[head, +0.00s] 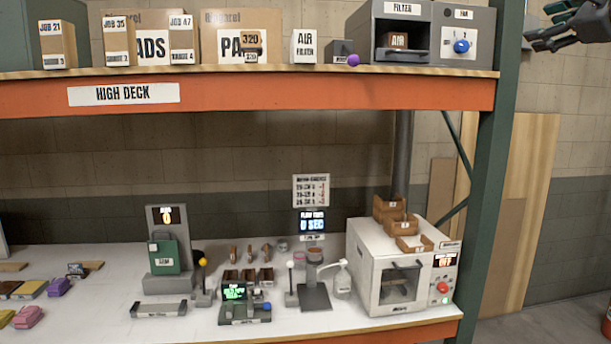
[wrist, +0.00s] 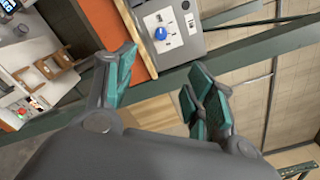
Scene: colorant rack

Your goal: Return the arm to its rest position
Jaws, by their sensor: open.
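My gripper (head: 545,38) shows at the top right of the head view, to the right of the rack's green post and about level with the high deck. In the wrist view my gripper (wrist: 158,92) has its two teal-padded fingers spread wide apart, with nothing between them. It is open and empty. Most of my arm is outside the head view.
The green post (head: 489,170) and the orange high deck beam (head: 300,96) stand left of my gripper. A grey fan box (head: 459,34) with a blue knob sits at the deck's right end. Below is a white bench (head: 100,270) with a white oven (head: 375,262).

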